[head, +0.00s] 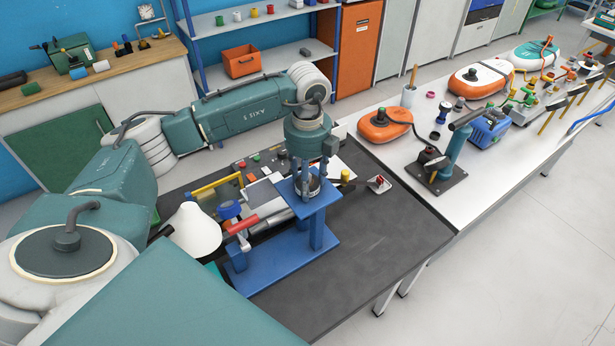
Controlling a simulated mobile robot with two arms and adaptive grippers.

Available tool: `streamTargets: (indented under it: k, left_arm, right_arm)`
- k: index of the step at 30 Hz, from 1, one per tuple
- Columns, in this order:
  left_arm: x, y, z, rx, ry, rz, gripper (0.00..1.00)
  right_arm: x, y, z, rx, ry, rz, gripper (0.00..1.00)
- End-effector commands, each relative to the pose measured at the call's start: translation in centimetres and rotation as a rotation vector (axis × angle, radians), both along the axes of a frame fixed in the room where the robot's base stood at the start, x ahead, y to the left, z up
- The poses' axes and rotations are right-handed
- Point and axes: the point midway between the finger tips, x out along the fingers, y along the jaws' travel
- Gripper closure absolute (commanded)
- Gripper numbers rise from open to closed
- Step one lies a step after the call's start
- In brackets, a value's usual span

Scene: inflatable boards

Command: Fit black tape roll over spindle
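My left gripper (308,186) points straight down over the top of a blue stand (273,262) on the dark bench. A dark, round, ring-like piece (312,187), which looks like the black tape roll, sits between its fingers at the stand's top plate. The fingers straddle this piece, but I cannot tell whether they press on it. The spindle is not clearly visible; the gripper and the dark piece cover the middle of the top plate. My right gripper is not in view.
Beside the stand are a red-handled tool (242,223), a white cone-shaped object (195,230) and a yellow-edged frame (217,187). The dark bench (375,240) is clear at front right. A white table (480,190) holds an orange inflatable board (385,125), a teal press-like tool (452,155) and several parts.

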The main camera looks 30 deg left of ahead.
Motion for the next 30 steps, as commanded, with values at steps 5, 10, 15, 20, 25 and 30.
streamTargets:
  k: [5, 10, 15, 20, 25, 30]
  left_arm:
    - [0.0, 0.0, 0.0, -0.001, -0.001, 0.000, 0.80]
    - [0.0, 0.0, -0.3, -0.001, -0.001, 0.000, 0.43]
    - [0.0, 0.0, -0.3, 0.000, 0.000, 0.000, 0.34]
    - [0.0, 0.0, -0.2, 0.000, 0.000, 0.000, 0.34]
    - [0.2, 0.0, 0.9, -0.001, -0.005, 0.000, 0.34]
    - [0.3, -0.1, 4.2, -0.001, -0.009, 0.000, 0.34]
  right_arm:
    - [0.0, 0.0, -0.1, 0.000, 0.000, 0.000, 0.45]
    - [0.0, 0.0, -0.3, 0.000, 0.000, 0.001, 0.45]
    - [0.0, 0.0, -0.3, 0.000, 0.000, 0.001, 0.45]
    - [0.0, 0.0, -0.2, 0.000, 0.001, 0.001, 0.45]
    - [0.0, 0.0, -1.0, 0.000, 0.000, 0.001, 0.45]
    - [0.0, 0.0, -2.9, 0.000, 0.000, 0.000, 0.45]
